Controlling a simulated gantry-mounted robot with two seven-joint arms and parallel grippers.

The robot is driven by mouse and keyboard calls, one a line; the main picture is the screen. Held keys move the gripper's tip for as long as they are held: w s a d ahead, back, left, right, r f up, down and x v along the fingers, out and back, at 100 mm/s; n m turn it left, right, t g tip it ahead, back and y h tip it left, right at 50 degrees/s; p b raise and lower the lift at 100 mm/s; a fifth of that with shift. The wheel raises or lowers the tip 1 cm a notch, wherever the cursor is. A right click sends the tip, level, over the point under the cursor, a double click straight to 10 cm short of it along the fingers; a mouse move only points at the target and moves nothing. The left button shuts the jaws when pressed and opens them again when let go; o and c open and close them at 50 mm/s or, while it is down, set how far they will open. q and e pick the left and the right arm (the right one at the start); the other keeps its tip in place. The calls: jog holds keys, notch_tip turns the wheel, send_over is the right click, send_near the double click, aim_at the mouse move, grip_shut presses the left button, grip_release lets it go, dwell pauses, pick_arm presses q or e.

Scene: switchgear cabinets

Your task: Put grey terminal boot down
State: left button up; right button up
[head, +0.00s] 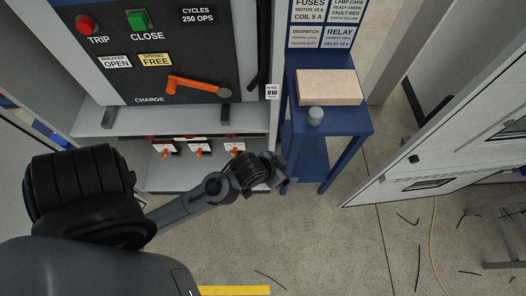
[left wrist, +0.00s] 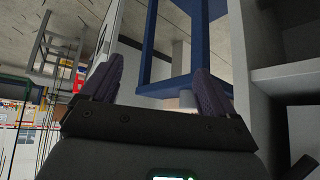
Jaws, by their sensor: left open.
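A small grey cylinder, which looks like the grey terminal boot (head: 315,115), stands upright on the front part of the blue stand's top (head: 345,121). My left gripper (head: 284,174) is in front of and below it in the head view, beside the stand's front left leg. In the left wrist view my left gripper (left wrist: 155,82) has its two purple-grey fingers wide apart, with nothing clearly held between them. A small pale patch beside the right finger is too unclear to name. My right gripper is in neither view.
A tan block (head: 328,87) lies behind the cylinder on the stand. The switchgear cabinet with an orange charge handle (head: 190,87) is at the left. A white cabinet door (head: 440,150) slants at the right. Floor in front of the stand is mostly clear.

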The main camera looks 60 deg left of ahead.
pick_arm(q)
jog(key=s+d+m+g, duration=0.2)
jog(key=s+d+g, duration=0.2)
jog(key=s, duration=0.6)
jog(key=shift+f+h, duration=0.3)
jog(key=shift+f, duration=0.05)
